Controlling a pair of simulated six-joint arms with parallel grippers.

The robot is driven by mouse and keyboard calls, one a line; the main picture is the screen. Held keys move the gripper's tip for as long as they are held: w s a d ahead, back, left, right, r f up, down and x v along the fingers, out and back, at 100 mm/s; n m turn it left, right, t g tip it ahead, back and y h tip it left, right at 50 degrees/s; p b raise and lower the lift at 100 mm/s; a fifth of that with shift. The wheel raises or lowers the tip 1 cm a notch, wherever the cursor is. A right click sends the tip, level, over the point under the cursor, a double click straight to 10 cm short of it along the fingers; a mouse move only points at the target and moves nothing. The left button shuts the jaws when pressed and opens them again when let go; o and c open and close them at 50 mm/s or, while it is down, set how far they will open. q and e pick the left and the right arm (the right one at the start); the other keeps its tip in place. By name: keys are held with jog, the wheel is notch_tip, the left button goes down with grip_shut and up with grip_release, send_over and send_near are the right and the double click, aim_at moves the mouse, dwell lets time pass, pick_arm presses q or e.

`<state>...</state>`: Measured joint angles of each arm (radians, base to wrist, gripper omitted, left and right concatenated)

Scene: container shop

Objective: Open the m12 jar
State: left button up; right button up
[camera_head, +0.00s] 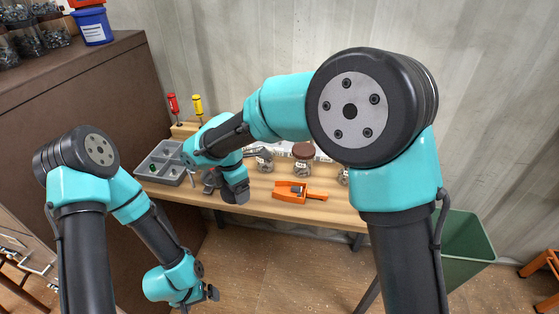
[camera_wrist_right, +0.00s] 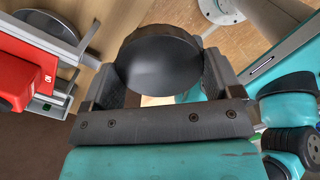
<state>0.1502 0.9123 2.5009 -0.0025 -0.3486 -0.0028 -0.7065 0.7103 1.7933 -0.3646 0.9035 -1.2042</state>
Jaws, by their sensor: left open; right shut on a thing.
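My right gripper (camera_wrist_right: 162,78) is shut on a dark, round, lid-like disc (camera_wrist_right: 158,58), which lies between its two fingers in the right wrist view. Whether a jar body is under the disc is hidden, and no m12 label can be read. In the head view my right arm reaches over the workbench, and its gripper is largely hidden behind the arm. Jars stand on the bench: one with a brown lid (camera_head: 303,151), one to its left (camera_head: 264,161) and one partly hidden behind my arm (camera_head: 342,176). My left gripper (camera_head: 201,299) is open and empty, low in front of the bench.
A grey divided tray (camera_head: 148,171) is at the bench's left end. An orange tool (camera_head: 299,193) lies near the front edge. Red (camera_head: 173,103) and yellow (camera_head: 197,104) handled tools stand behind. A green bin (camera_head: 468,238) is at right, a brown cabinet (camera_head: 90,80) at left.

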jog(key=s+d+f+n, duration=0.4)
jog(key=d+n, duration=0.1)
jog(key=n, duration=0.2)
jog(key=shift+s+d+n, duration=0.15)
jog(key=shift+d+n, duration=0.15)
jog(key=shift+n, duration=0.1)
send_over(254, 185)
jog(key=shift+s+f, duration=0.1)
jog(key=shift+f, duration=0.6)
jog(key=shift+f, duration=1.75)
jog(key=shift+f, duration=0.15)
jog(key=o, duration=0.8)
